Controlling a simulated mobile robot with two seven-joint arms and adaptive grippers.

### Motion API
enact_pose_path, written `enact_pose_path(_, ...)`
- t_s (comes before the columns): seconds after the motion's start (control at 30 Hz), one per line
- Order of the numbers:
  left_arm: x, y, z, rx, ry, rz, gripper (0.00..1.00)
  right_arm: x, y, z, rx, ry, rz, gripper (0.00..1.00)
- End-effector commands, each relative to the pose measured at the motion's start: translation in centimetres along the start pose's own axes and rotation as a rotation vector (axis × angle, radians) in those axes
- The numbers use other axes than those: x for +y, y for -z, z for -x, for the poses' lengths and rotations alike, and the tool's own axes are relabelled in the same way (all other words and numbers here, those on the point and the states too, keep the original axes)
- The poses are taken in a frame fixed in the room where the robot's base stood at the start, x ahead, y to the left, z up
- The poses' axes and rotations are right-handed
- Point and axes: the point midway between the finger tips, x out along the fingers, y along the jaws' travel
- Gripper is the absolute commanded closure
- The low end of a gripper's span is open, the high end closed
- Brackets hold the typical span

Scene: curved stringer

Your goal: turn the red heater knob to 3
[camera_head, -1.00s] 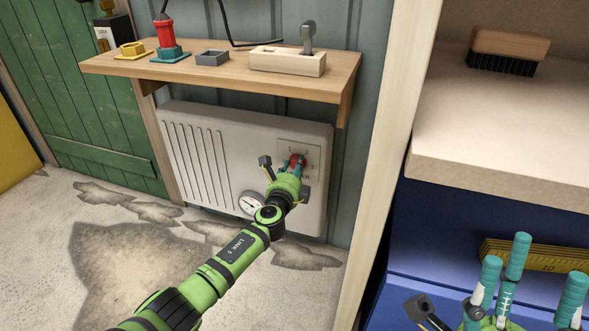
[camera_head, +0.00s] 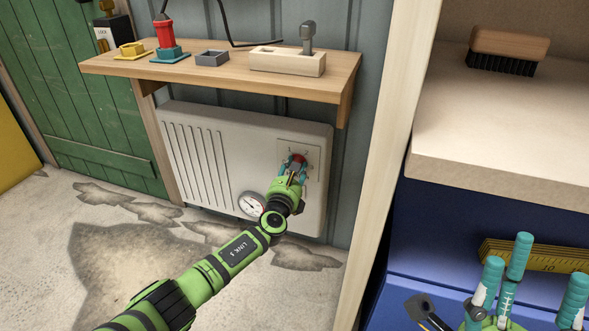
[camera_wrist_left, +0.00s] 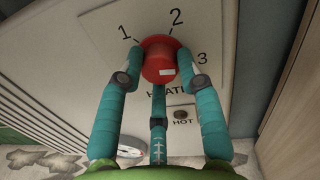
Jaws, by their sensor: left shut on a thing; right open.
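The red heater knob (camera_head: 298,159) is on the white panel of the heater (camera_head: 215,150) under the wooden shelf. In the left wrist view the knob (camera_wrist_left: 159,62) sits among the printed numbers 1, 2 and 3, with 1 upper left, 2 above and 3 to the right. A small pale mark shows on its face, but I cannot tell which number the knob is set to. My left gripper (camera_head: 293,170) is shut on the knob, teal fingers on its left and right and one below. My right gripper (camera_head: 530,275) is open and empty at the lower right.
The wooden shelf (camera_head: 220,76) juts out above the heater, holding several small items. A round gauge (camera_head: 250,205) is at the heater's lower middle. A wooden post (camera_head: 385,150) and a blue cabinet (camera_head: 440,235) stand to the right. The floor at left is clear.

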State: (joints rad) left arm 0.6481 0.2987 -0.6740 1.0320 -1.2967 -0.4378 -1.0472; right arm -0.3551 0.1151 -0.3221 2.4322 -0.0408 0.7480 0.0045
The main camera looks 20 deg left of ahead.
Motion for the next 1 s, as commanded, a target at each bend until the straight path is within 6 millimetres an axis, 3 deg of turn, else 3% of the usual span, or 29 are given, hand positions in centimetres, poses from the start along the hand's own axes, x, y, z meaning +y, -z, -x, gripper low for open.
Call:
enact_pose_path(0.3, -0.08, -0.08, -0.05, -0.009, 0.007, -0.112, 0.97, -0.15, 0.12, -0.12, -0.001, 0.008, -0.002, 0.47)
enact_pose_path(0.83, -0.06, -0.04, -0.04, -0.010, 0.008, -0.133, 0.97, -0.19, -0.04, 0.00, -0.008, 0.006, -0.003, 0.47)
enact_pose_path(0.87, -0.05, -0.04, -0.04, -0.010, 0.008, -0.133, 0.52, -0.18, -0.06, 0.02, -0.009, 0.006, -0.003, 0.47)
enact_pose_path(0.9, -0.05, -0.04, -0.04, -0.010, 0.008, -0.133, 0.41, -0.18, -0.09, 0.03, -0.009, 0.005, -0.003, 0.47)
enact_pose_path(1.0, -0.03, -0.02, -0.03, -0.010, 0.007, -0.132, 0.41, -0.15, -0.15, 0.05, -0.011, 0.002, -0.003, 0.47)
